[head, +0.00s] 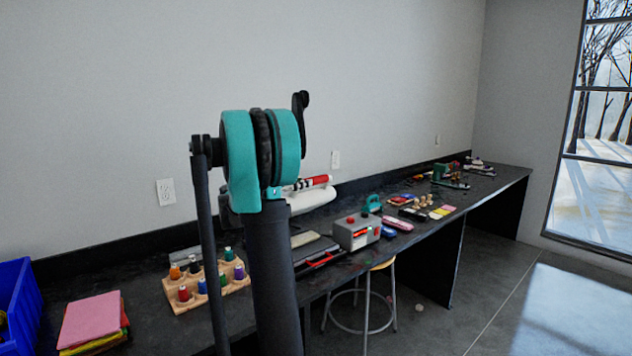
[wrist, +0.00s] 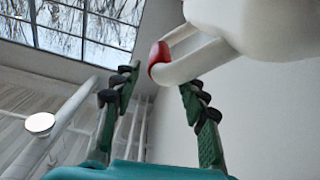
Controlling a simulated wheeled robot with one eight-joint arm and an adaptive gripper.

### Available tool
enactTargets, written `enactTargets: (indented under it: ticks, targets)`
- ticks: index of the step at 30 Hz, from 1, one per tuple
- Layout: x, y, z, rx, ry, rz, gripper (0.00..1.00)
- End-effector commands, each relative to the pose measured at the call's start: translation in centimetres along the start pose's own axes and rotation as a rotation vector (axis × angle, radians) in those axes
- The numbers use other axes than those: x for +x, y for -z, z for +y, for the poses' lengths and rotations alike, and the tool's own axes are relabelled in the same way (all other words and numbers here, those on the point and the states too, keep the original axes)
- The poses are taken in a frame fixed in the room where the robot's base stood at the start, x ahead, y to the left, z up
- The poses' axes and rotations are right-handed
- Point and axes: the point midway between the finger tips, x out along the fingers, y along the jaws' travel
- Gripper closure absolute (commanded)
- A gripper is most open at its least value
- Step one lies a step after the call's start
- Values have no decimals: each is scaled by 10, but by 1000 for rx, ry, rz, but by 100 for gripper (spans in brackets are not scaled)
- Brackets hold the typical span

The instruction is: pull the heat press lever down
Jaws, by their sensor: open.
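The white heat press (head: 312,199) stands on the dark bench, partly hidden behind my arm in the head view. Its lever has a red grip (head: 318,181), which looks raised above the white body. In the wrist view the red grip (wrist: 158,56) joins white lever bars (wrist: 195,62) that run to the rounded white press body (wrist: 250,25). My gripper (wrist: 159,82) is open, with one green finger on each side. The grip shows just beyond the gap between the fingertips, and nothing is held. I cannot tell the exact depth between them. My arm mostly hides the gripper in the head view.
On the bench, a wooden rack of colored spools (head: 200,285), folded cloths (head: 92,322) and a blue bin (head: 15,300) lie left. A grey box with a red knob (head: 357,231) stands right of my arm. A stool (head: 362,298) is under the bench edge.

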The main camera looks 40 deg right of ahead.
Motion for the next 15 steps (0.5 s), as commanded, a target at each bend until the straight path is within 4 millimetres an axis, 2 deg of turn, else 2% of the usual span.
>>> enactTargets:
  ticks: [1,9,15]
  targets:
    - [7,-5,0,0,-3,0,57]
    - [55,-3,0,0,-1,-1,57]
    - [72,-3,0,0,0,-1,57]
